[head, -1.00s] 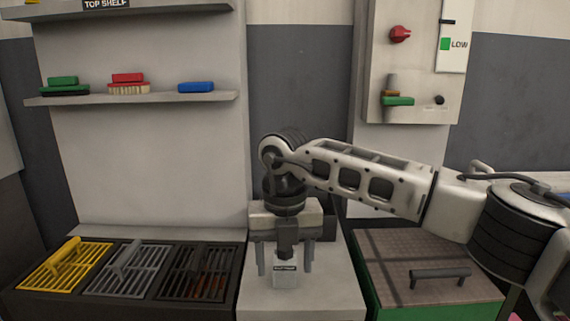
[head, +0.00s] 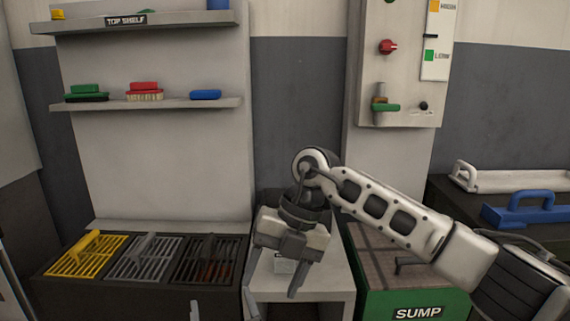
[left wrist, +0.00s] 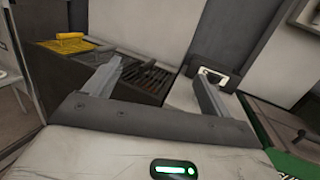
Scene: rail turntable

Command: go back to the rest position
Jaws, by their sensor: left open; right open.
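In the left wrist view the open fingers (left wrist: 160,68) frame the grates and the pedestal beyond.
Left of the pedestal are a yellow grate (head: 88,256) and two darker grates. The green sump box (head: 415,309) stands to its right. Brushes and a blue item lie on the lower shelf (head: 150,105). A blue handled tool (head: 527,211) lies at the far right.

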